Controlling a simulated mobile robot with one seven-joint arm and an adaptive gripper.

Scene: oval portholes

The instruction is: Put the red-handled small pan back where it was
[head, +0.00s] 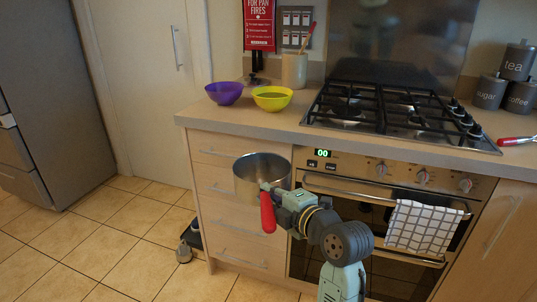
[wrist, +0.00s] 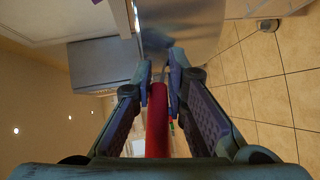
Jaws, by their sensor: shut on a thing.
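The small pan (head: 262,172) is a shiny steel pan with a red handle (head: 267,212). In the head view it hangs in the air in front of the drawers, below the worktop edge, with its opening facing up. My gripper (head: 277,196) is shut on the pan near the base of its handle. In the wrist view the red handle (wrist: 157,120) runs between the two fingers of my gripper (wrist: 160,78), and the steel pan body (wrist: 178,28) shows beyond the fingertips. The pan's underside is hidden in the head view.
A purple bowl (head: 224,93) and a yellow-green bowl (head: 272,98) stand on the worktop (head: 240,121) near its left end. The black gas hob (head: 400,112) is to their right. A checked towel (head: 424,229) hangs on the oven handle. Dark canisters (head: 490,91) stand at the right.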

